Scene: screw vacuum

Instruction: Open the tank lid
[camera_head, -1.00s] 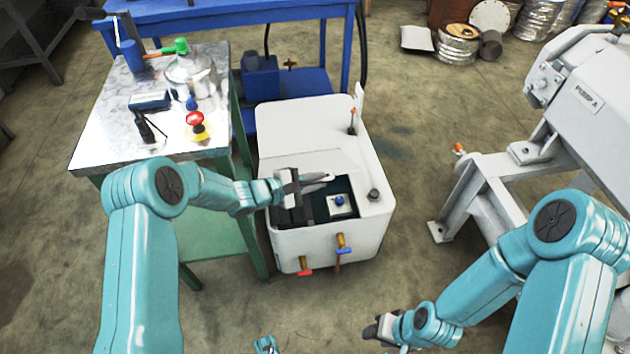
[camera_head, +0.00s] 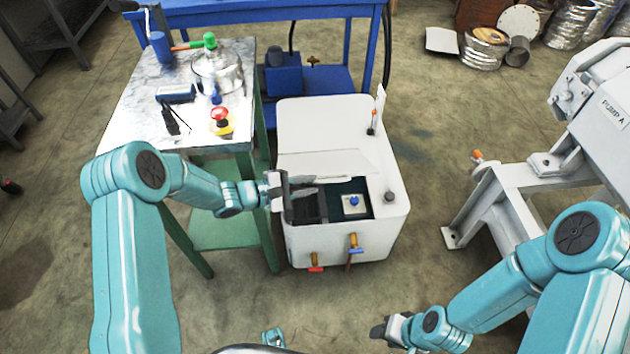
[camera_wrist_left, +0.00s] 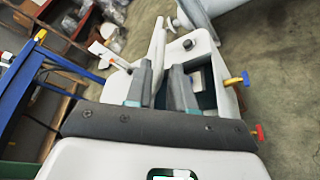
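The white tank (camera_head: 395,225) stands on the floor at the centre of the head view. Its front top opening shows a dark interior and a pale block with a blue knob (camera_head: 354,201). The white lid panel (camera_head: 325,163) lies behind the opening, its front edge near my fingers; its exact tilt is unclear. My left gripper (camera_head: 308,186) is over the left part of the opening. In the left wrist view its two grey fingers (camera_wrist_left: 161,85) are apart, with a thin white edge (camera_wrist_left: 158,45) showing between and beyond them. Contact cannot be told. My right gripper (camera_head: 380,332) is low at the front, its fingers unclear.
A marble-topped table (camera_head: 140,115) with a metal pot (camera_head: 217,75) and a red emergency button (camera_head: 220,117) stands left of the tank. A blue bench (camera_head: 330,12) is behind. A grey pump frame (camera_head: 500,195) is at the right. Floor between tank and frame is clear.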

